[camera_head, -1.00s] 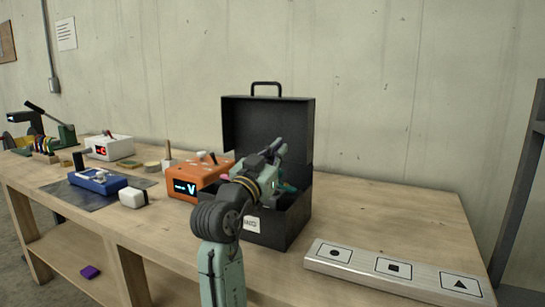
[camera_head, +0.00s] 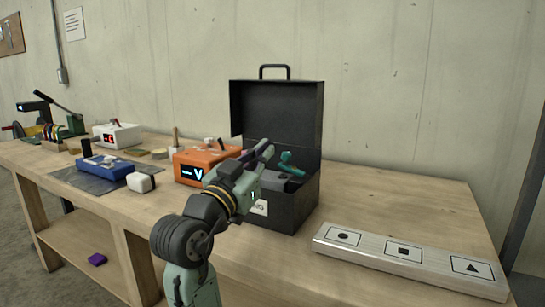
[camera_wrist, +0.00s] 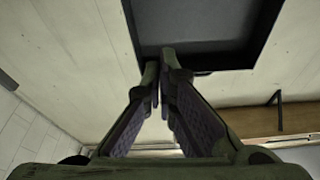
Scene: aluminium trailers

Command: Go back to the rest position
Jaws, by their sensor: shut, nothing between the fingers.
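My gripper (camera_head: 264,152) is raised in front of the open black toolbox (camera_head: 277,211) in the head view. It points up and to the right, and its fingers overlap the box opening in the picture. In the wrist view my gripper (camera_wrist: 158,75) has its fingers together with nothing between them. The black toolbox lid (camera_wrist: 200,30) fills the top of that view. A teal item (camera_head: 291,163) and something grey show inside the toolbox; the rest of its contents are hidden.
An orange device (camera_head: 205,160) stands left of the toolbox, with a blue device (camera_head: 104,168) and a white block (camera_head: 140,182) farther left. An aluminium plate with printed symbols (camera_head: 404,251) lies at the right. The table (camera_head: 390,205) is bare between toolbox and plate.

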